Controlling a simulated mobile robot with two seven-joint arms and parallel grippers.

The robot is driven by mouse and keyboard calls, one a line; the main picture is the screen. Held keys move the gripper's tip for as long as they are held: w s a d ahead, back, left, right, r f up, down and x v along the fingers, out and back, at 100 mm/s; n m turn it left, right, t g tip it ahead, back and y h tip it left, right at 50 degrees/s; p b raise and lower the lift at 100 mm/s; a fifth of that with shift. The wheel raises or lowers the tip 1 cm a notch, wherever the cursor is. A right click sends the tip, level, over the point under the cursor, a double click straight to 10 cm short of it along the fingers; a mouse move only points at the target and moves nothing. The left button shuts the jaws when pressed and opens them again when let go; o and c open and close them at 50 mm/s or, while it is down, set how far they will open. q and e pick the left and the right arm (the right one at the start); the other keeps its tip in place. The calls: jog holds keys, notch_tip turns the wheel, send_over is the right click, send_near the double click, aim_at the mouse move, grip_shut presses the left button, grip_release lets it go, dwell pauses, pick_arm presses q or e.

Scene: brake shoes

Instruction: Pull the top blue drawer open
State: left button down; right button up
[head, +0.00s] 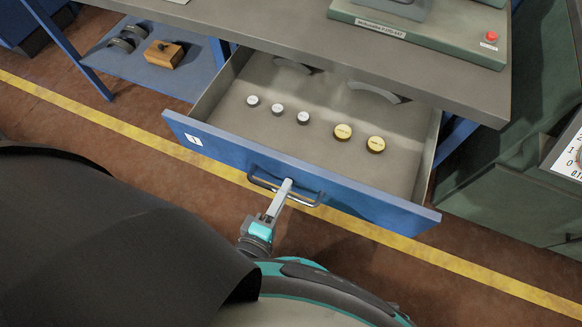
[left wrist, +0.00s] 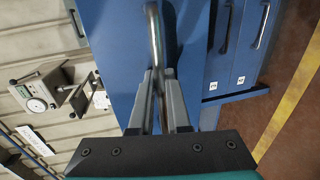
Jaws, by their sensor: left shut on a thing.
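The top blue drawer (head: 230,150) is pulled out from under the workbench, and its inside shows in the head view. Its front carries a white label and a curved metal handle (head: 318,203). My left gripper (head: 286,186) is shut on the handle near its middle. In the left wrist view the two grey fingers (left wrist: 158,95) lie on both sides of the metal handle bar (left wrist: 155,40), against the blue drawer front (left wrist: 120,50). My right gripper is not in view.
In the drawer lie several small silver caps (head: 277,109), two yellow discs (head: 343,131) and curved grey parts at the back. The bench top (head: 300,45) overhangs the drawer's rear. A blue shelf (head: 150,70) is at left, a green cabinet (head: 510,180) at right. Brown floor lies in front.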

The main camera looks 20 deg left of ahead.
pick_arm(q)
jog(key=shift+f+v, duration=0.25)
jog(key=shift+v, duration=0.95)
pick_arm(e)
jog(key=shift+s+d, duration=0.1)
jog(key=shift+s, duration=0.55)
pick_arm(q)
jog(key=shift+s+d, duration=0.1)
jog(key=c, duration=1.2)
grip_release()
jog(key=shift+o, duration=0.2)
